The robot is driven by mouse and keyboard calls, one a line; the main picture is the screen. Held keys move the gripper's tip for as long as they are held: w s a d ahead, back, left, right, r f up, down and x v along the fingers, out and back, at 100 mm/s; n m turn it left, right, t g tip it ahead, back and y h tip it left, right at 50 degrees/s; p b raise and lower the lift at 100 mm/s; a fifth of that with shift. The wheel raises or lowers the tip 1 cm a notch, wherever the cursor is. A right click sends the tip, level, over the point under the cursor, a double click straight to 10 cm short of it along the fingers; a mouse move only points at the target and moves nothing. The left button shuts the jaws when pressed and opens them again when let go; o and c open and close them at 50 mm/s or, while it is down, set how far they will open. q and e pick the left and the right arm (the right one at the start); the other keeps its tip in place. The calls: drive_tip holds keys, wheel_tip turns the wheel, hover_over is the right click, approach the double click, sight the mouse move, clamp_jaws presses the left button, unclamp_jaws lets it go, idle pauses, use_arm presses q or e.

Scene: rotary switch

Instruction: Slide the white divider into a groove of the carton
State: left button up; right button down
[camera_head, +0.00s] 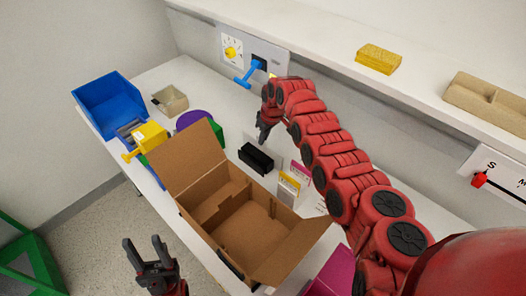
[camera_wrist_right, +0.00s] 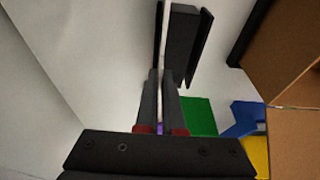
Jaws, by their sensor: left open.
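The brown carton (camera_head: 185,158) stands open on the white table, its flaps spread and low inner walls showing; its edge also shows at the right of the right wrist view (camera_wrist_right: 295,95). My right gripper (camera_head: 262,137) points down above and behind the black holder (camera_head: 256,157), apart from the carton. My left gripper (camera_head: 145,252) is open and empty in front of the table.
A blue bin (camera_head: 108,100), a yellow object (camera_head: 150,135), a beige box (camera_head: 170,100) and purple and green items (camera_head: 195,119) stand at the left. Small cards (camera_head: 289,184) stand right of the holder. A wall panel with a blue handle (camera_head: 247,74) is behind.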

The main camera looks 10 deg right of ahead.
drive_tip(key=shift+r+p, duration=0.5)
drive_tip(key=shift+r, duration=2)
drive_tip(key=shift+r+p, duration=0.3)
drive_tip(key=shift+r, duration=0.95)
drive_tip(key=shift+a, duration=0.1)
